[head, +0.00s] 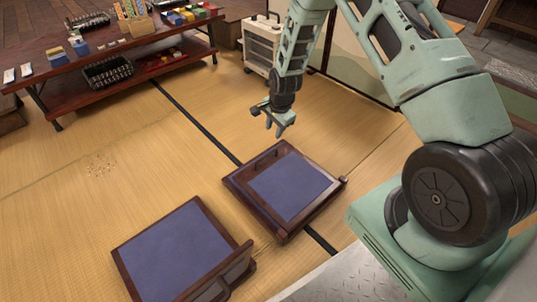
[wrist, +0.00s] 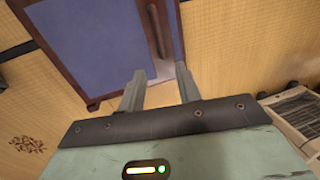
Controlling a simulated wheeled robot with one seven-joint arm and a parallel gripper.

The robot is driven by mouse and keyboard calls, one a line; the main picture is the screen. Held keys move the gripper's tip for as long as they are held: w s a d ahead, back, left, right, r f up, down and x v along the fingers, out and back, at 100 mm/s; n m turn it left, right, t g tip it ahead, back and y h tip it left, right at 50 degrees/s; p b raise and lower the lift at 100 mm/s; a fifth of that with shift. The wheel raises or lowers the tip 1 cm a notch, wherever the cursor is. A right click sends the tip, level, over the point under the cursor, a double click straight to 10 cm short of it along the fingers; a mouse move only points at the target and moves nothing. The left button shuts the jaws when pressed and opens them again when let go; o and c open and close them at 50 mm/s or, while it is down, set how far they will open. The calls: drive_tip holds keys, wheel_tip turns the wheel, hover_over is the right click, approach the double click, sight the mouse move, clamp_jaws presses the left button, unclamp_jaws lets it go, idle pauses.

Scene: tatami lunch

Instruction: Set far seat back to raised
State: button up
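The far seat (head: 290,187) is a low dark-wood frame with a blue panel, on the tatami in the middle of the head view. Its back appears folded flat, with no raised part showing. A dark bar handle (head: 262,158) stands along its upper-left edge. In the wrist view the blue panel (wrist: 95,45) and the brown handle (wrist: 154,32) lie beyond my fingertips. My gripper (head: 268,124) is open and empty, above and just past the handle edge of the seat. Its two fingers (wrist: 160,70) show apart in the wrist view and touch nothing visible.
A second blue-panelled seat (head: 175,252) lies at the lower left. A low dark-red table (head: 120,85) with goods is at the upper left. A white wheeled cart (head: 262,45) and a pale screen (head: 360,60) stand behind. Tatami left of the seats is clear.

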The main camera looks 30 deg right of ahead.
sight(268, 154)
drive_tip(key=w+f+b, duration=0.1)
drive_tip(key=f+b, duration=0.1)
drive_tip(key=f, duration=0.2)
drive_tip(key=f+b, duration=0.3)
drive_tip(key=f, duration=0.2)
drive_tip(key=w+f+b, duration=0.1)
drive_tip(key=f+b, duration=0.1)
drive_tip(key=f, duration=0.3)
drive_tip(key=shift+w+a, duration=0.3)
drive_tip(key=shift+w, duration=0.05)
clamp_jaws()
